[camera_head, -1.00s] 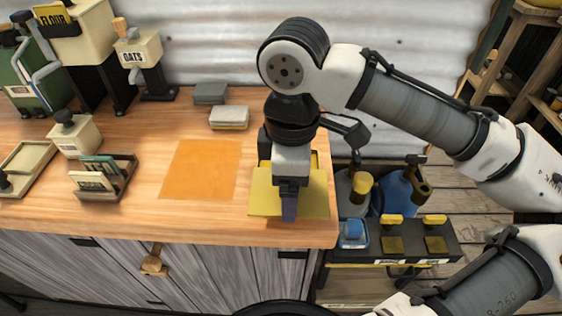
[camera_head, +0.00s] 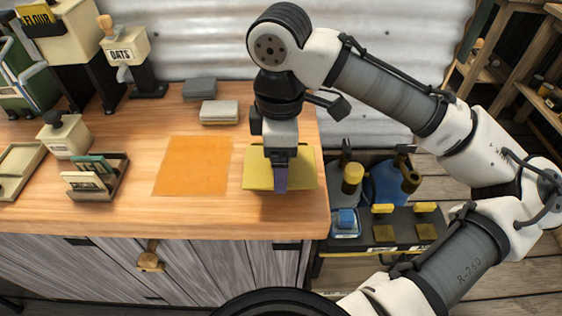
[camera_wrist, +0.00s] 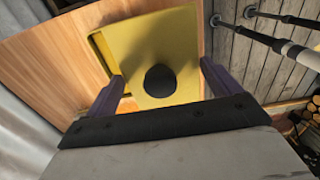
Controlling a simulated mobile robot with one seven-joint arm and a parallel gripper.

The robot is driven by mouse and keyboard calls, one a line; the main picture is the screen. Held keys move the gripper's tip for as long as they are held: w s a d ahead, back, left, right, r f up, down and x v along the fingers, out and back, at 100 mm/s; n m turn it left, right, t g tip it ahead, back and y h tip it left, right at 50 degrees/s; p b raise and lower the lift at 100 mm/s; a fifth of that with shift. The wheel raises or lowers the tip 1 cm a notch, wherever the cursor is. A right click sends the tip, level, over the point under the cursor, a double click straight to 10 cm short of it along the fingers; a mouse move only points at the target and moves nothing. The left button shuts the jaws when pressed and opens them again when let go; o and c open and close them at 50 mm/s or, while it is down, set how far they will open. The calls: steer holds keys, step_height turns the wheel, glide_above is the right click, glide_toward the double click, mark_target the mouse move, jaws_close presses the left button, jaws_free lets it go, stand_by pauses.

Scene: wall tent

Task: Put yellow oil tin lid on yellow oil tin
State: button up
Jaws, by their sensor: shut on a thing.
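My gripper (camera_head: 281,180) points down over the right end of the wooden counter. It is shut on the yellow oil tin lid (camera_head: 254,172), a flat square plate. In the wrist view, the yellow lid (camera_wrist: 178,45) shows a round black knob (camera_wrist: 160,81), with one purple finger on either side. A raised yellow rim (camera_wrist: 98,45) shows along the left of the lid; it may belong to the yellow oil tin below. The lid and gripper mostly hide what lies under them, so I cannot tell whether the lid rests on the tin or hovers just above it.
An orange square mat (camera_head: 192,166) lies left of the lid. Two small grey blocks (camera_head: 219,112) stand behind the mat. A card holder (camera_head: 95,178) and an oats dispenser (camera_head: 124,45) are further left. A low dark rack (camera_head: 362,226) with bottles stands off the counter's right end.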

steer(key=shift+w+a+p, duration=0.1)
steer(key=shift+w+p, duration=0.3)
steer(key=shift+w, duration=2)
steer(key=shift+f+b, duration=0.3)
steer(key=shift+f, duration=0.4)
steer(key=shift+f+p, duration=0.2)
steer(key=shift+p, duration=0.4)
steer(key=shift+f, duration=0.55)
stand_by(0.3)
steer(key=o, duration=0.7)
steer(key=shift+o, duration=0.2)
